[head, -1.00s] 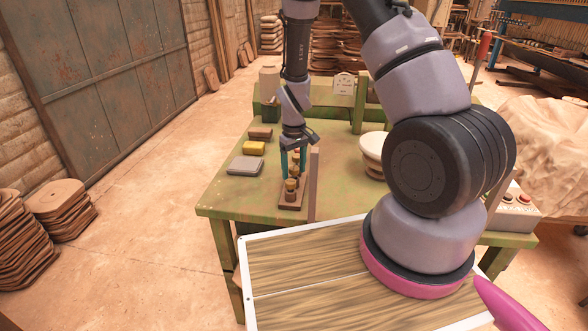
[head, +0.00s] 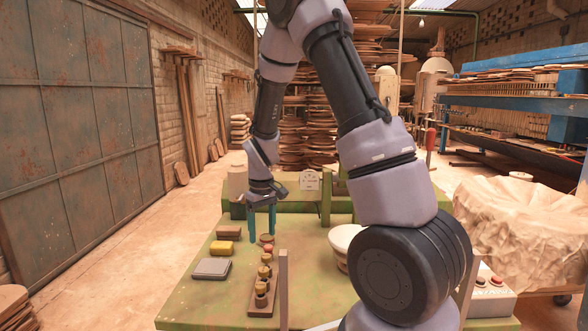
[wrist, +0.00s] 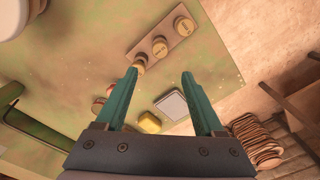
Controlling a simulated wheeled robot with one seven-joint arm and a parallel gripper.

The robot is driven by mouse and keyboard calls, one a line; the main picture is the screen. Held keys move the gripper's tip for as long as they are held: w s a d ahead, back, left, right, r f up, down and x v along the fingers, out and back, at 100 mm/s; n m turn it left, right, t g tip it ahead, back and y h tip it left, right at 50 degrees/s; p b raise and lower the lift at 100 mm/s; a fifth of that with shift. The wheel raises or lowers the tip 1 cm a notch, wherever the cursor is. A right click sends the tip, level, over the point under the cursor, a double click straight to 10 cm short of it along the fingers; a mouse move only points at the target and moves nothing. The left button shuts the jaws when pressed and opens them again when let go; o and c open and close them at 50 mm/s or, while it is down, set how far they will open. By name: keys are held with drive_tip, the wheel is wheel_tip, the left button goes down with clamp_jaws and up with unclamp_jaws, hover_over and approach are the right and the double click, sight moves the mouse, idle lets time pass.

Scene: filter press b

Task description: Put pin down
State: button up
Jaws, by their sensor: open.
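A narrow brown rack (head: 263,306) stands on the green table and holds a row of several short pins with yellowish round tops, one of them a pin (head: 261,287) near the front. The rack (wrist: 172,38) and its labelled pin tops (wrist: 160,46) also show in the wrist view. I cannot tell which pin is the task's. My gripper (head: 261,238) is open, its teal fingers pointing down above the table near the rack's far end. In the wrist view my gripper (wrist: 159,73) has nothing between its fingers. A small reddish-brown round thing (head: 267,239) sits near the fingertips.
A white bowl (head: 343,240) stands to the right. A thin upright post (head: 283,290) rises close beside the rack's right side.

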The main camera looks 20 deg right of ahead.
wheel_tip(320, 180, up, 11)
drive_tip(key=s+d+m+t, duration=0.1)
drive_tip(key=s+d+m, duration=0.1)
drive_tip(key=s+d+r+m+t+y, duration=0.1)
drive_tip(key=s+d+r+m+t, duration=0.1)
drive_tip(key=s+r, duration=0.7)
drive_tip(key=s+d+r+m+t, duration=0.1)
drive_tip(key=s+r+m+t, duration=0.3)
drive_tip(key=s+r, duration=0.5)
drive_tip(key=shift+d+r+y, duration=0.35)
drive_tip(key=shift+r+y, duration=0.05)
